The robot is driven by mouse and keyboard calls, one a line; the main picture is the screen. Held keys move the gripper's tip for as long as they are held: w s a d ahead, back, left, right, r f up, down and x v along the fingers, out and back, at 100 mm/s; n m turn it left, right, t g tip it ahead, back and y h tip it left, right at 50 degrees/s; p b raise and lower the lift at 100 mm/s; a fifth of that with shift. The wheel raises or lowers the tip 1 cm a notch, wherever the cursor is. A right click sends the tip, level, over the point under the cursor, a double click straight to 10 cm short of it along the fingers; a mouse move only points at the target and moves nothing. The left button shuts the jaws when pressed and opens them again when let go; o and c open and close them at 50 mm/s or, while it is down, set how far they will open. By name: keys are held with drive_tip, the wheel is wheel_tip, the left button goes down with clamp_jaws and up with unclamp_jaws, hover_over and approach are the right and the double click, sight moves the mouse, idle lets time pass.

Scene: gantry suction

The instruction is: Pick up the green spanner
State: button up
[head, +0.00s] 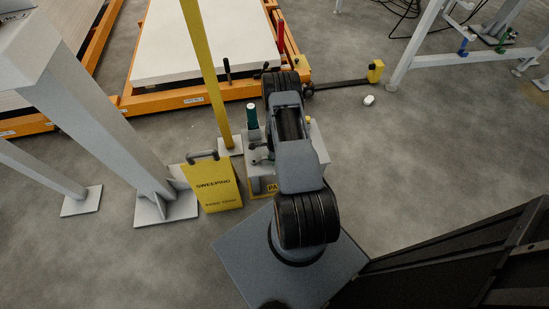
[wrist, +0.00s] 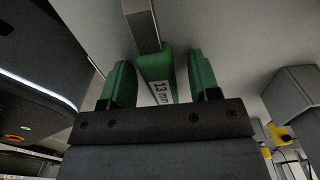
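The green spanner (wrist: 154,66) shows in the wrist view, with a green handle marked "13 mm" and a grey metal shaft running up out of the frame. My gripper (wrist: 160,62) is open, with one green finger on each side of the handle. A gap shows between the handle and the right finger. The left finger looks very close to the handle, and I cannot tell whether it touches. In the head view I cannot make out the spanner or my fingers for certain; my arm covers part of the area.
In the head view, a dark green upright item (head: 252,116) stands on a small pale bench beside my arm. A yellow sweeping sign (head: 212,188) and a yellow post (head: 208,72) stand left of it. An orange-framed platform (head: 200,45) lies behind. Floor at right is mostly clear.

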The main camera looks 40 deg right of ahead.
drive_tip(key=c, duration=1)
